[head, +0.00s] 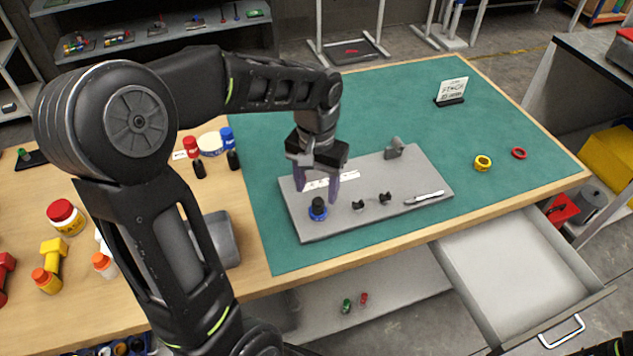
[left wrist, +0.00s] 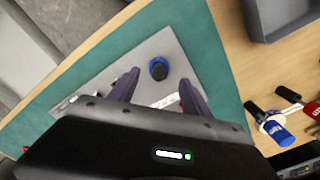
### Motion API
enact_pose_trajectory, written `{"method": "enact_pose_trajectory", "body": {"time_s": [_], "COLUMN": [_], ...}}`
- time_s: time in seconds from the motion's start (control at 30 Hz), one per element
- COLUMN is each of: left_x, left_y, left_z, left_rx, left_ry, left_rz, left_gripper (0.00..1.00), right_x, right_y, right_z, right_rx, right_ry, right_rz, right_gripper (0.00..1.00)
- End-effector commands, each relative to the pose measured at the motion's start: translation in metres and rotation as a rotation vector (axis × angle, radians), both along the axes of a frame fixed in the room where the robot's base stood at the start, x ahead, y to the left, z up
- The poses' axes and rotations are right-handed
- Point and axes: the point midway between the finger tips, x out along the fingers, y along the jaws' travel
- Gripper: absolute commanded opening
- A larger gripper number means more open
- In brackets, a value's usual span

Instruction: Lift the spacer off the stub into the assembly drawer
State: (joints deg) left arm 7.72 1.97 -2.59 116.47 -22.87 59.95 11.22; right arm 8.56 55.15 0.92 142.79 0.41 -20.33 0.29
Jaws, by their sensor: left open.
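A blue ring, the spacer (head: 317,214), sits around a black stub (head: 317,203) near the left front corner of a grey plate on the table. The spacer also shows in the left wrist view (left wrist: 158,62), with the dark stub top (left wrist: 158,72) inside it. My left gripper (head: 318,188) is open and empty, pointing down above the plate, with its fingers apart on either side of the stub's line in the left wrist view. The drawer (head: 515,262) is pulled out at the right front of the table and looks empty. My right gripper is not in view.
The grey plate (head: 400,212) also carries two small black pieces, a light tool (head: 424,197) and a grey bracket (head: 395,148). A yellow ring (head: 482,163) and a red ring (head: 519,153) lie on the green mat. Bottles and a grey tray (head: 222,240) stand left.

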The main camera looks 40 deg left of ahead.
Motion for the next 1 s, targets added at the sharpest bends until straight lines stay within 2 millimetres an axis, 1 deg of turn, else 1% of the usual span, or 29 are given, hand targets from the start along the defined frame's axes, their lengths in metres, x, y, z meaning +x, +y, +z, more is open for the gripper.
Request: {"method": "enact_pose_trajectory", "body": {"time_s": [0.17, 0.4, 0.5, 0.63, 0.87, 0.9, 1.0], "left_x": [-0.001, -0.001, 0.000, 0.000, 0.000, 0.000, 0.000], "left_y": [0.000, 0.000, 0.000, 0.000, 0.000, 0.000, 0.000], "left_z": [-0.019, -0.055, -0.065, -0.072, -0.073, -0.073, -0.073], "left_rx": [-0.001, -0.001, 0.000, -0.001, -0.001, -0.001, -0.001], "left_ry": [0.004, 0.004, 0.002, 0.000, -0.001, -0.001, -0.001], "left_rz": [0.000, -0.001, 0.000, 0.001, 0.001, 0.000, 0.000], "left_gripper": [0.57, 0.57, 0.57, 0.57, 0.57, 0.56, 0.48], "right_x": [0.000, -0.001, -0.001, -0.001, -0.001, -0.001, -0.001], "right_y": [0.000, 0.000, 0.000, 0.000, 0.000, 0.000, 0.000], "right_z": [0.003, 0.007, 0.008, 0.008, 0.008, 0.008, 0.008], "right_rx": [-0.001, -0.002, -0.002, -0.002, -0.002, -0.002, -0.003], "right_ry": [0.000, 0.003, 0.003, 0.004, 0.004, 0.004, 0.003], "right_rz": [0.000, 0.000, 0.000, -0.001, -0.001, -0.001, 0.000], "right_gripper": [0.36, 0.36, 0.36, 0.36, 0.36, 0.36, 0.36]}}
